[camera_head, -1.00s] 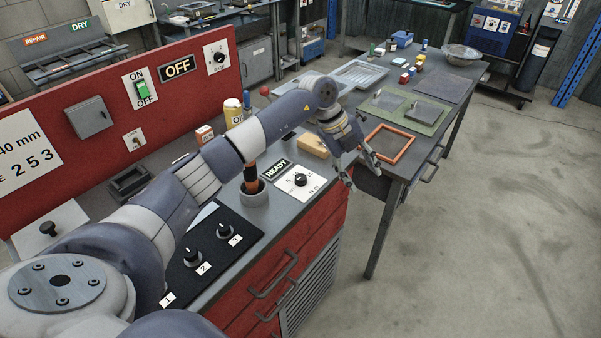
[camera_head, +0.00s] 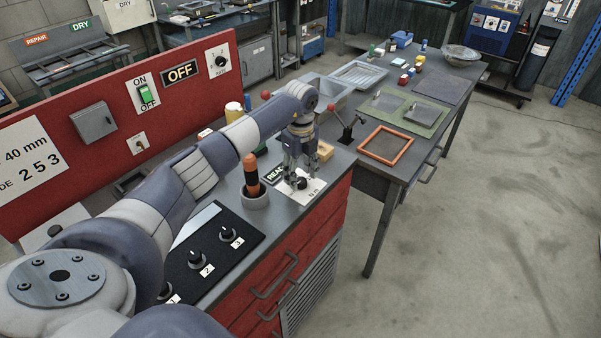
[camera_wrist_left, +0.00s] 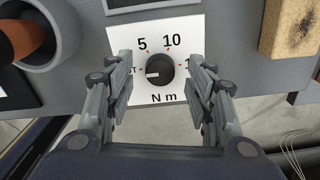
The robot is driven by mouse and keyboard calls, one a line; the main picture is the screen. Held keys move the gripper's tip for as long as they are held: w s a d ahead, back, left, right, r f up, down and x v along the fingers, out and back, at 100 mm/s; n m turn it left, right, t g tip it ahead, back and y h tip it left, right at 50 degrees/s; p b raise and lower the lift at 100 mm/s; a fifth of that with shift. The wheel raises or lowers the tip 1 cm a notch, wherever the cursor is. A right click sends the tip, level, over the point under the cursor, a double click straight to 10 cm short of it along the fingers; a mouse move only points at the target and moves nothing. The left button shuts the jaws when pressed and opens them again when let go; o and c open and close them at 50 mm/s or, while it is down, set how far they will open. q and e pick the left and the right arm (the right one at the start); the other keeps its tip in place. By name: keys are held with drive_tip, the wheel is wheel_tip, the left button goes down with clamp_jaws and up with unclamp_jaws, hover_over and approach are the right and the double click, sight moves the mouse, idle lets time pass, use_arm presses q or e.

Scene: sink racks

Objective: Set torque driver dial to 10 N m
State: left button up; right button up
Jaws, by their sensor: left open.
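The torque dial is a black knob (camera_wrist_left: 159,69) on a white plate (camera_wrist_left: 185,35) marked 5, 10 and N m. A left label and a right one are partly hidden by my fingers. The knob's white pointer points left, toward the partly hidden left label, away from 10. My left gripper (camera_head: 293,183) is over the dial plate in the head view. In the wrist view my left gripper (camera_wrist_left: 160,82) is open, one finger on each side of the knob with gaps between. An orange and black driver (camera_head: 251,172) stands in a grey round holder (camera_head: 254,200). My right gripper is not in view.
A sponge-like tan block (camera_wrist_left: 290,28) lies right of the plate. The READY sign (camera_head: 273,173) is beside the dial. A black panel with numbered knobs (camera_head: 205,245) lies nearer. An orange frame (camera_head: 386,145) is on the neighbouring table.

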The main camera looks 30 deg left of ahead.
use_arm(q)
drive_tip(key=shift+f, duration=0.75)
drive_tip(key=c, duration=1.1)
